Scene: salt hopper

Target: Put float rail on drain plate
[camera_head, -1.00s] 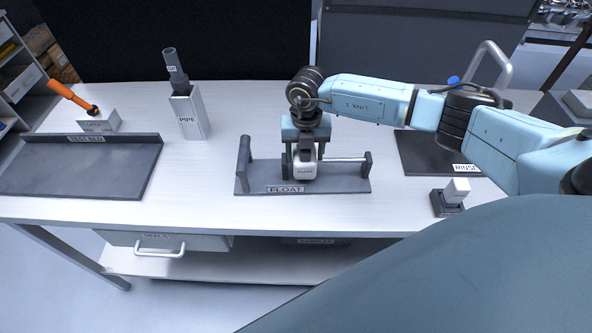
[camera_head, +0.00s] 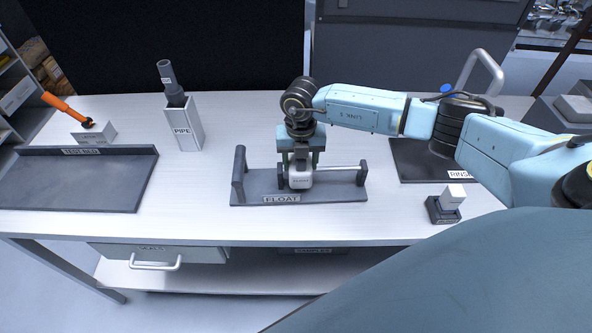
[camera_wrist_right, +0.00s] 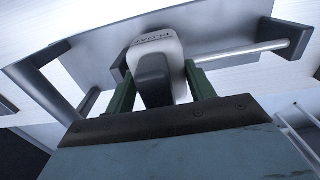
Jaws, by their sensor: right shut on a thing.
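The float rail (camera_head: 345,188) is a dark grey base labelled FLOAT with a tall left post and a short right post. It lies on the white table. A white float block (camera_head: 300,180) sits over the base, and a thin rod runs from it to the right post. My right gripper (camera_head: 300,165) comes down from above and is shut on the white block. In the right wrist view the block (camera_wrist_right: 158,50) is between the green fingers. No label reading DRAIN is legible. My left gripper is out of view.
The dark TEST BED plate (camera_head: 75,185) lies at left. The grey PIPE holder (camera_head: 186,125) stands behind it, near an orange-handled tool (camera_head: 65,107). At right are the dark RINSE plate (camera_head: 420,165) and a small white-topped block (camera_head: 453,196). Table between TEST BED and float rail is bare.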

